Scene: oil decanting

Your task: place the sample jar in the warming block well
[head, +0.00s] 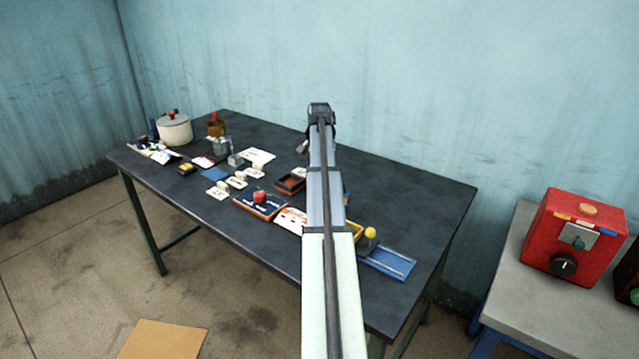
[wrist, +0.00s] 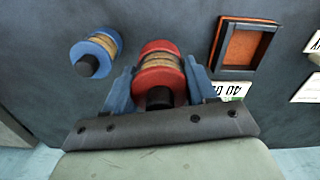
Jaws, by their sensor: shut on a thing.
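My gripper (wrist: 160,84) is shut on a jar (wrist: 158,70) with red bands, an amber middle and a dark knob facing the wrist camera. One finger sits on each side of it. I take this to be the sample jar. I cannot tell how far it is above the table. To its right in the wrist view is a square dark-framed holder with an orange inside (wrist: 245,45), apart from the jar and seemingly empty. It also shows in the head view (head: 291,181). I cannot tell whether this is the warming block well. In the head view my arm hides the held jar.
A similar blue-banded jar (wrist: 96,54) stands left of my gripper. A white label (wrist: 232,91) reading "40", upside down, lies by the holder. Several cards, a pot (head: 174,131) and a blue tray (head: 388,263) share the dark table (head: 420,200). A red box (head: 573,235) stands on a side table.

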